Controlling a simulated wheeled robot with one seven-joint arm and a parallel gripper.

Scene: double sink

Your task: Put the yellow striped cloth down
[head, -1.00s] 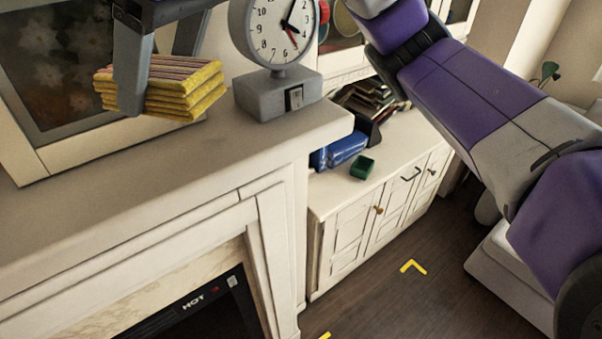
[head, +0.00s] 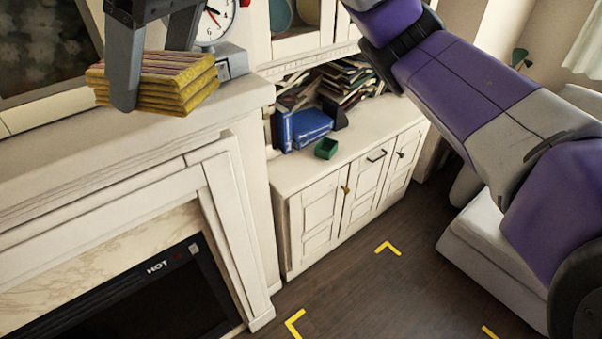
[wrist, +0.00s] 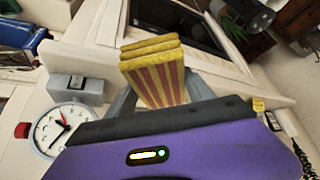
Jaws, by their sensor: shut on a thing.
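The yellow striped cloth (head: 160,80) is a folded stack of several yellow layers with a red-and-yellow striped top.
A grey clock (head: 215,25) stands on the mantel just behind the cloth. The fireplace (head: 130,300) is below. Yellow corner marks (head: 388,247) lie on the floor.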

